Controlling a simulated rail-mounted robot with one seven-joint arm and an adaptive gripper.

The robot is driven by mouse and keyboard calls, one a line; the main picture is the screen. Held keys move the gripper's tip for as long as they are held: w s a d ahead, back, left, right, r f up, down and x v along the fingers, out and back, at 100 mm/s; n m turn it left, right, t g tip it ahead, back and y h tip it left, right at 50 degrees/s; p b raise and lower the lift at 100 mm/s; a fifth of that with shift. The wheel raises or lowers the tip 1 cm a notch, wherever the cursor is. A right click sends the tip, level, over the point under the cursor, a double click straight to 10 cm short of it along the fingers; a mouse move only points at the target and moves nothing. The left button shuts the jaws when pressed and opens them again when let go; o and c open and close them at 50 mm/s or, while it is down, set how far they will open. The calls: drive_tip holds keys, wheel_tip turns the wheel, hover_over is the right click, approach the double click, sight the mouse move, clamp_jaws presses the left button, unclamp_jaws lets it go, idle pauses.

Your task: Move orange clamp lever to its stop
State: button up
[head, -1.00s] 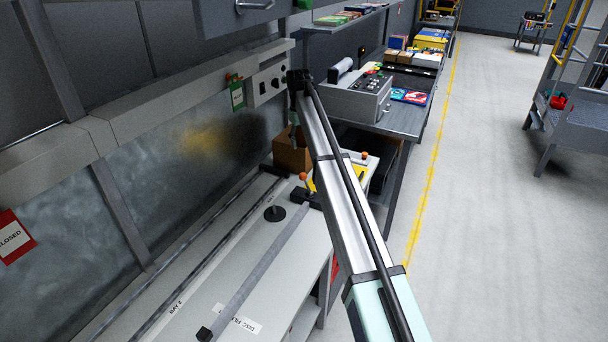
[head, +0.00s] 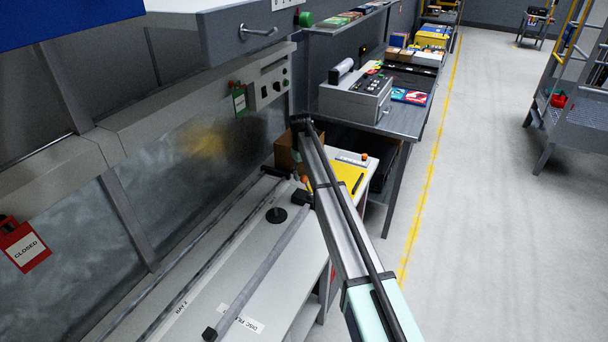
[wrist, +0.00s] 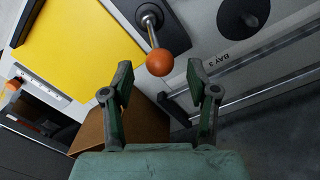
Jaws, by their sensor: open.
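The orange clamp lever (wrist: 160,62) has a round orange knob on a metal shaft that runs up to a dark round pivot in the wrist view. My gripper (wrist: 160,80) is open, with its two green fingers apart on the left and right of the knob's lower side. The knob lies at the mouth of the gap, and I cannot tell whether it touches a finger. In the head view an orange knob (head: 305,179) shows beside my arm on the pale bench (head: 262,262). My arm hides much of the area around it there.
A yellow sheet (wrist: 75,45) lies left of the lever. A brown box (wrist: 138,122) is below the knob in the wrist view. Another orange knob (wrist: 12,84) is at the left edge. A black disc (head: 276,215) and long rails are on the bench. The aisle floor (head: 480,220) is clear.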

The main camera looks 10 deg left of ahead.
sight(307, 186)
drive_tip(key=shift+f+p, duration=0.3)
drive_tip(key=shift+f, duration=1)
clamp_jaws()
